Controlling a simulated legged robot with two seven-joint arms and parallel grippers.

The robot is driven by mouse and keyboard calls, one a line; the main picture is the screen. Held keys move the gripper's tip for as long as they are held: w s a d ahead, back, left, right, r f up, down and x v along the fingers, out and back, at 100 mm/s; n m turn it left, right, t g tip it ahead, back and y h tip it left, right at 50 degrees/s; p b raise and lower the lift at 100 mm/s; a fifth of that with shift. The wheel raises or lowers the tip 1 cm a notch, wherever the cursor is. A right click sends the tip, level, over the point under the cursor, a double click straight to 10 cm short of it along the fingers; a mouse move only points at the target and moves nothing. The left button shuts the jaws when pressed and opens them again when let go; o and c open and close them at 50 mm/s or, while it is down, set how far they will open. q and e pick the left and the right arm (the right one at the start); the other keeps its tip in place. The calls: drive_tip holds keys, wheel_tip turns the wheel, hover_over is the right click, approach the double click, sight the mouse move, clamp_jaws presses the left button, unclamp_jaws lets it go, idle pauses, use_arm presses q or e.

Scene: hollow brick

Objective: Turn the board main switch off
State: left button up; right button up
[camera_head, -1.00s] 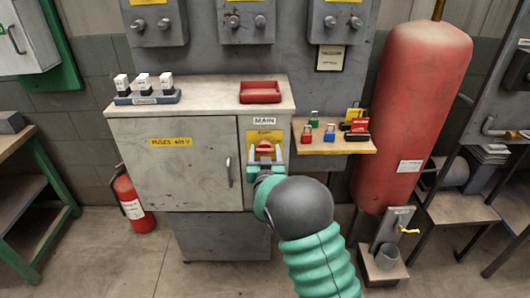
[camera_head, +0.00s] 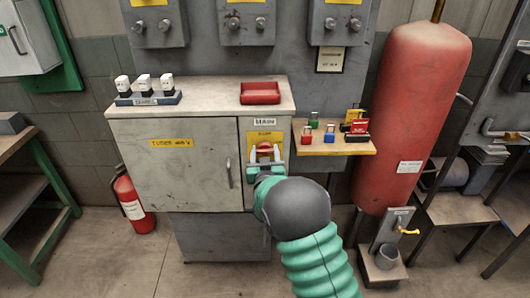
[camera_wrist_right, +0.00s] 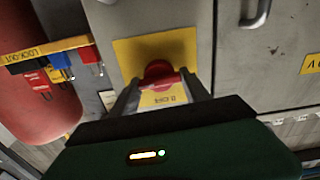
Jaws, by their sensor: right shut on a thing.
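The main switch is a red rotary handle (camera_head: 265,149) on a yellow plate (camera_head: 265,136) under the MAIN label, on the front of the grey cabinet (camera_head: 180,170). In the right wrist view the red handle (camera_wrist_right: 160,76) sits between the two fingers of my right gripper (camera_wrist_right: 162,88), which is shut on it. In the head view my right gripper (camera_head: 266,164) reaches up to the switch from below, and its hand hides the lower part of the plate. The handle's bar looks roughly crosswise in the wrist view. My left gripper is in neither view.
A wooden shelf (camera_head: 345,149) with several coloured padlocks juts out right of the switch. A red tray (camera_head: 260,93) and a fuse rack (camera_head: 148,99) sit on the cabinet top. A red tank (camera_head: 415,100) stands to the right. A fire extinguisher (camera_head: 133,205) stands at the lower left.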

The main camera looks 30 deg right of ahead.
drive_tip(key=n+p, duration=0.1)
drive_tip(key=n, duration=0.4)
drive_tip(key=shift+w+a+p, duration=0.1)
drive_tip(key=shift+a+p, duration=0.05)
drive_tip(key=shift+p, duration=0.2)
drive_tip(key=n+p, duration=0.1)
drive_tip(key=n, duration=0.2)
drive_tip(key=n+p, duration=0.2)
drive_tip(key=n, duration=0.3)
drive_tip(key=shift+a+f, duration=0.1)
drive_tip(key=shift+f, duration=0.05)
drive_tip(key=shift+f+n+p, duration=0.2)
drive_tip(key=shift+n+p, duration=0.4)
drive_tip(key=shift+n, duration=1.6)
drive_tip(key=shift+f, duration=0.1)
drive_tip(key=o, duration=1.1)
drive_tip(key=shift+w, duration=0.1)
